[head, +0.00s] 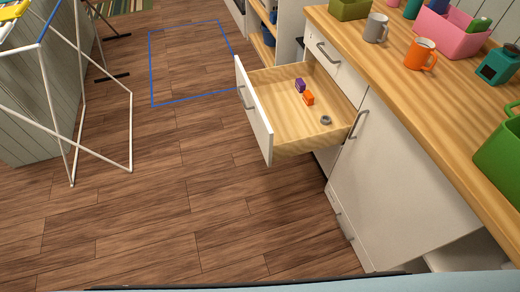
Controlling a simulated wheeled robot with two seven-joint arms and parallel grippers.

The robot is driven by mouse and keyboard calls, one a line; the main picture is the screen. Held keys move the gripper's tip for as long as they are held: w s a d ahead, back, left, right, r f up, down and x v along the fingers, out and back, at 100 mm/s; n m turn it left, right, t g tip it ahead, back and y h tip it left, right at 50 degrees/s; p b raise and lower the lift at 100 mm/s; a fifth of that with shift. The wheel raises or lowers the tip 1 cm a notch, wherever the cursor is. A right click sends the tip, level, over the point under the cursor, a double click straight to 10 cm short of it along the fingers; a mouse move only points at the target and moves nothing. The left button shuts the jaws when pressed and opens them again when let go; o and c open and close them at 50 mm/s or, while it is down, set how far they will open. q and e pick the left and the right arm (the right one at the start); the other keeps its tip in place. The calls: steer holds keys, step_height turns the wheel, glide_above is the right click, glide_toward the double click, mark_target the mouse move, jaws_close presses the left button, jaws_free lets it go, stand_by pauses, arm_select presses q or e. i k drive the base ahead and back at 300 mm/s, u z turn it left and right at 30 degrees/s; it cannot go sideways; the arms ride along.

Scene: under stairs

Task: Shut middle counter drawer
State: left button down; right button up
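The counter drawer (256,106) is pulled well out from the counter. It has a white front panel with a grey metal handle (245,98) facing left and a pale wooden interior. Inside lie a purple item (300,85), an orange item (308,98) and a small grey ring-like item (326,120). Neither of my grippers shows in the head view.
The wooden countertop (400,82) holds a grey mug (376,28), an orange mug (421,54), a pink bin (450,34) and a green bin (500,150). A white drying rack (132,130) stands at the left. The wooden floor between is clear.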

mark_target(284, 128)
steer(key=z, duration=0.9)
steer(key=i, duration=0.95)
steer(key=u, duration=0.4)
